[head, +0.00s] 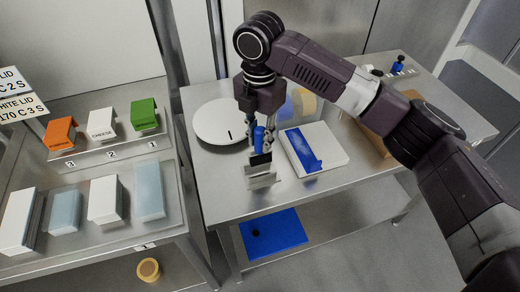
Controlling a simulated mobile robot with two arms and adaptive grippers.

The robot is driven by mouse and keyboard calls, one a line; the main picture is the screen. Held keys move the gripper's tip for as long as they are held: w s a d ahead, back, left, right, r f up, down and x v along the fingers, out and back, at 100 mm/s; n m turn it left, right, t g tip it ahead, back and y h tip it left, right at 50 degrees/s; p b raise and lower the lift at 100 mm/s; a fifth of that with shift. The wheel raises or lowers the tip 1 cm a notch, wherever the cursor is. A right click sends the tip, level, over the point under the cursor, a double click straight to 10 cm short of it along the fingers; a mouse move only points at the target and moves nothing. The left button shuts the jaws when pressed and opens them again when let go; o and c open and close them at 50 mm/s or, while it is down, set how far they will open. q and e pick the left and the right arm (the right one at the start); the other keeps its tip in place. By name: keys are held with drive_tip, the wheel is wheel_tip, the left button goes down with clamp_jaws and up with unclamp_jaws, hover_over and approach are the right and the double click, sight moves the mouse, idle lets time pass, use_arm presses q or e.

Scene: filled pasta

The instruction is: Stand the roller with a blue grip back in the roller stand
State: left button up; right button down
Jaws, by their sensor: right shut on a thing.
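My right gripper (262,145) points down over the front of the steel table and is shut on the upright blue grip (259,138) of the roller. Directly below the grip is a small metal piece with a dark upper part (262,178), which looks like the roller stand. I cannot tell whether the roller is seated in it or just above it, because the fingers and grip cover the join. My left gripper is out of view.
A white round plate (217,122) lies left of the gripper. A white block with a blue patch (328,146) lies close on the right. A small blue-and-dark object (398,66) stands at the back right. A shelf unit with orange (60,133), white and green boxes stands left.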

sight(260, 153)
drive_tip(key=shift+f+p, duration=0.35)
drive_tip(key=shift+f, duration=2.3)
drive_tip(key=shift+f, duration=0.15)
drive_tip(key=c, duration=1.7)
unclamp_jaws()
wheel_tip(260, 153, up, 12)
drive_tip(key=shift+r+b, duration=0.2)
drive_tip(key=shift+b, duration=0.95)
